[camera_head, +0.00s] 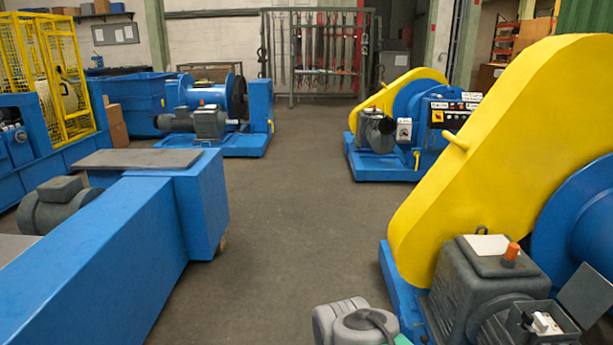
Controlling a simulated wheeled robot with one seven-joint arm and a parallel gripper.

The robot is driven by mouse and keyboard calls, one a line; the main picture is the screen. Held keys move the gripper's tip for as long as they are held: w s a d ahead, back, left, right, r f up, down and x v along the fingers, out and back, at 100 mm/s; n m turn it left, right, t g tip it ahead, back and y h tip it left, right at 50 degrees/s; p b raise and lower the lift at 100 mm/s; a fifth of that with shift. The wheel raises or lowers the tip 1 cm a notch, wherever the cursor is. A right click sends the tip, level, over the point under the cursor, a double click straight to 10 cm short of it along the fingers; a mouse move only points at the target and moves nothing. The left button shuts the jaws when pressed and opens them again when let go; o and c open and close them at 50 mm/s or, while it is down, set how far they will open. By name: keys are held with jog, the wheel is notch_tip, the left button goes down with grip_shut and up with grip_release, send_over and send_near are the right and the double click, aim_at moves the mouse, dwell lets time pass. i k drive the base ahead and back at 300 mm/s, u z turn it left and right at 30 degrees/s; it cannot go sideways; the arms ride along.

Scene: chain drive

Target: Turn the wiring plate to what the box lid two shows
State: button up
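In the head view an open terminal box (568,338) sits at the lower right on the near grey motor and gear unit. Its grey lid (588,293) stands tilted open at the right edge. No marking on the lid can be read from here. A small whitish part (543,323) shows inside the box, perhaps the wiring plate, too small to tell how it is turned. A rounded grey part at the bottom middle looks like my arm. My gripper's fingers are not in view.
The near grey gear unit (462,290) has an orange cap (511,253). A large yellow guard (500,130) rises behind it. A long blue machine frame (110,265) fills the left. The floor (295,210) between is clear. More blue machines stand farther back.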

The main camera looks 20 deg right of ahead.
aim_at(540, 324)
jog(key=z, duration=0.25)
jog(key=i, duration=1.25)
jog(key=z, duration=0.15)
